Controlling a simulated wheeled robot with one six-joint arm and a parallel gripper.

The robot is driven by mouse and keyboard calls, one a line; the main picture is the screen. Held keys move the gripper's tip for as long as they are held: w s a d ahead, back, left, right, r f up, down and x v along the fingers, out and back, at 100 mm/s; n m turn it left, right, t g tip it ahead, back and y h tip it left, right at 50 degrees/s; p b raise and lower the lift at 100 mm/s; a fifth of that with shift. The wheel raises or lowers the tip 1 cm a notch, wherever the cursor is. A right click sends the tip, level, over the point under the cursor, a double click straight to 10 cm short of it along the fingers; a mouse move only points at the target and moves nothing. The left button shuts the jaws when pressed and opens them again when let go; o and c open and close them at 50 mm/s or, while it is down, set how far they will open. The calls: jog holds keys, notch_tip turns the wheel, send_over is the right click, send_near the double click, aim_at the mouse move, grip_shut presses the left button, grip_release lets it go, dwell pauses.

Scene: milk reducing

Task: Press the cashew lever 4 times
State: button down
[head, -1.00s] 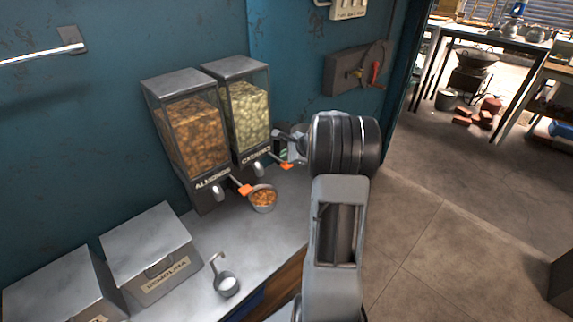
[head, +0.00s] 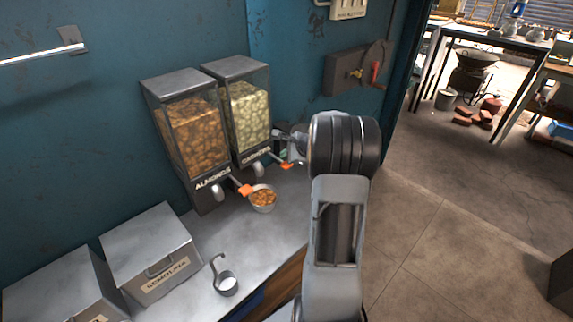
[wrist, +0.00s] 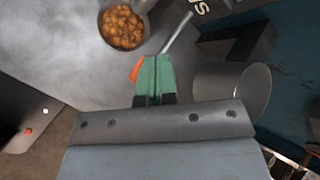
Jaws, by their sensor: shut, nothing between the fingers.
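The cashew dispenser (head: 250,118) is the right one of two clear-fronted dispensers against the blue wall, filled with pale nuts. Its cashew lever (head: 287,166) has an orange tip at the end of a metal rod; the tip also shows in the wrist view (wrist: 136,69), partly hidden by my fingers. My gripper (wrist: 154,73) has green fingertips, shut together and empty, right beside and over the lever's tip. I cannot tell whether they touch it. In the head view my arm hides most of the gripper. A small metal bowl (head: 263,206) holding orange-brown nuts stands on the counter near the spouts.
The almond dispenser (head: 193,135) with its orange-tipped lever (head: 245,190) stands just left. A semolina box (head: 150,255) and a ladle (head: 226,284) with white contents sit on the front counter.

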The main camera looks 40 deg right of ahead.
aim_at(285, 164)
jog(key=shift+f+b, duration=0.45)
jog(key=shift+b, duration=0.05)
jog(key=shift+f+b, duration=1.15)
jog(key=shift+f, duration=0.15)
dwell(1.2)
jog(key=shift+r, duration=0.1)
dwell(0.3)
jog(key=shift+r+p, duration=1.25)
jog(key=shift+r, duration=0.45)
jog(key=shift+r+p, duration=1.95)
jog(key=shift+r, duration=0.55)
